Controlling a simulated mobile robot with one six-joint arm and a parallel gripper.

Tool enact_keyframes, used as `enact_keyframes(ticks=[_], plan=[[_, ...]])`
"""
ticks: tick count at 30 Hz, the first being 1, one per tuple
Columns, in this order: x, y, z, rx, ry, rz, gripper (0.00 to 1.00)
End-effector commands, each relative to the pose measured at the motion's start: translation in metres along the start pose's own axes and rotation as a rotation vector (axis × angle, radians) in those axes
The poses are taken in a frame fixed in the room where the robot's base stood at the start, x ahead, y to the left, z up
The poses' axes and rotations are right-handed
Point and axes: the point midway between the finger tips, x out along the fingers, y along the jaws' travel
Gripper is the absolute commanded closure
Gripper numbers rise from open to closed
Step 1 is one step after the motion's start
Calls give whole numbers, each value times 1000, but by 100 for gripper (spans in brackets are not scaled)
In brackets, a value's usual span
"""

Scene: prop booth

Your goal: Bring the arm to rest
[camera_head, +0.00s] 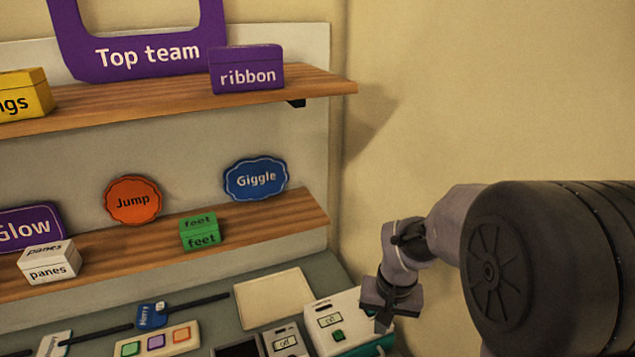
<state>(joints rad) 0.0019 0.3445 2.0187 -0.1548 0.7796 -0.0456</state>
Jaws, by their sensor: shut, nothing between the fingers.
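My gripper (383,318) is at the lower right of the head view, at the end of my folded grey arm. It points down and is shut and empty. It hangs in front of a white device (331,309) with a small display and a green button. It overlaps the device's right part in the picture; I cannot tell whether they touch. A large dark part of my arm fills the right edge.
An upper shelf (150,99) holds a purple "ribbon" box (246,76) and a "Top team" frame (148,57). A lower shelf (130,250) holds signs and small boxes. The counter (210,298) carries a button panel (157,341) and a pale square plate (272,298). Bare wall lies right.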

Motion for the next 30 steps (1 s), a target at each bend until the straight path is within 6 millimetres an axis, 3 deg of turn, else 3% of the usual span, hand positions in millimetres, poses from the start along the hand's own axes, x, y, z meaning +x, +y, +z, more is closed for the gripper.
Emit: enact_keyframes(ticks=[5,9,15,18,21,30], plan=[[-25,0,33,48,85,-46,100],[-42,1,78,95,168,-101,100],[-35,5,167,162,304,-209,100],[-30,6,191,179,338,-241,100],[-31,5,199,184,350,-253,100],[-34,5,199,184,350,-254,100]])
